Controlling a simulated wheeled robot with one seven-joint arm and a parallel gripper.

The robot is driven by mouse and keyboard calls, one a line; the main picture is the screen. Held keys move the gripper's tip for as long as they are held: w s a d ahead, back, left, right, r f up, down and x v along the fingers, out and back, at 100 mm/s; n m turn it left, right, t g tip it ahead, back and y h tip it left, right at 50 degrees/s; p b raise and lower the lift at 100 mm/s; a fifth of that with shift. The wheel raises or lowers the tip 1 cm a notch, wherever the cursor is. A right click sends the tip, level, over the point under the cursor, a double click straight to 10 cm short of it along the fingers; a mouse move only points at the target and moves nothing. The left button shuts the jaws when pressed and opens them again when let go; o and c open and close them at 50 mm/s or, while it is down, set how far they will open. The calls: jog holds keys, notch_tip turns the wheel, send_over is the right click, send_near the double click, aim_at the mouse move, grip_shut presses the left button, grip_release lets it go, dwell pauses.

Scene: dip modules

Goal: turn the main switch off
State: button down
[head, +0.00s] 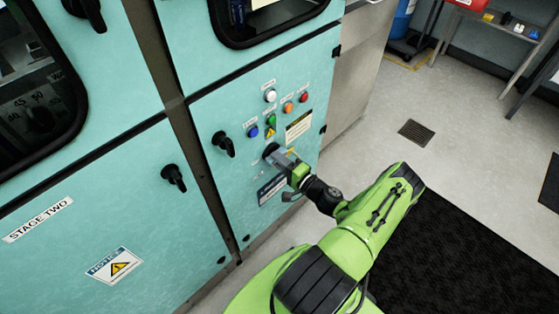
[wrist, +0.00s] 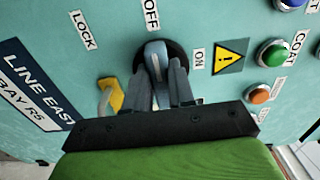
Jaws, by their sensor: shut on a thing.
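The main switch is a round dark dial with a blue-grey handle (wrist: 155,52) on the teal cabinet face. OFF is printed above it, ON to its right and LOCK to its left in the wrist view. The handle's upper end lies just below the OFF label, nearly in line with it. My gripper (wrist: 162,78) is shut on the handle, one finger on each side. The fingers hide part of the handle and dial. In the head view my gripper (head: 279,158) reaches the switch (head: 270,149) from the lower right.
A yellow piece (wrist: 112,95) hangs beside my left finger, near LOCK. A LINE EAST BAY R5 plate (wrist: 35,85) is left of it. Coloured buttons (head: 288,108) and a black rotary knob (head: 223,143) are close by.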

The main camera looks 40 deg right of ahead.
jog(key=shift+r, duration=0.1)
jog(key=c, duration=1)
grip_release()
jog(key=shift+w, duration=0.1)
jog(key=shift+o, duration=0.2)
jog(key=s+p, duration=0.1)
jog(key=s, duration=1.4)
jog(key=shift+s+d+p, duration=0.2)
jog(key=shift+s+p, duration=0.2)
